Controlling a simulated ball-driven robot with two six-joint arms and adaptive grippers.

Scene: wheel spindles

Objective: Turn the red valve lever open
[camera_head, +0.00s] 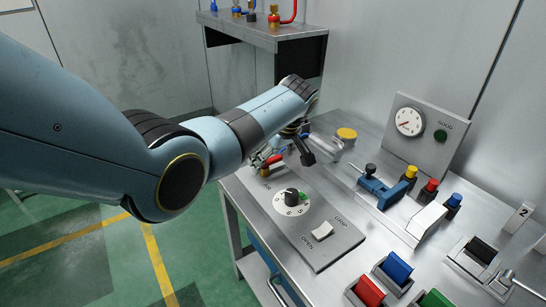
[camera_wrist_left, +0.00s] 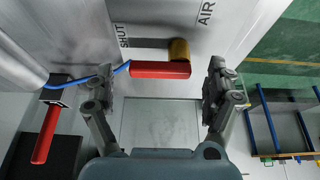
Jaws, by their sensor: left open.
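The red valve lever (camera_wrist_left: 160,70) shows in the left wrist view, with a brass valve body (camera_wrist_left: 179,50) at its right end. It lies beside a grey surface marked SHUT and AIR. My left gripper (camera_wrist_left: 163,92) is open, one finger on each side of the lever's lower edge in the picture; neither is clearly touching it. In the head view my left gripper (camera_head: 290,153) is over the bench's near-left corner, and a red piece (camera_head: 272,160), apparently the lever, shows partly hidden behind it. My right gripper is not in view.
A control panel with a black dial (camera_head: 291,197) and white rocker switch (camera_head: 322,230) lies close by. A yellow button (camera_head: 346,134), a gauge (camera_head: 408,122) and a blue clamp (camera_head: 383,190) stand farther right. A shelf (camera_head: 265,32) overhangs behind. A second red bar (camera_wrist_left: 45,133) shows in the wrist view.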

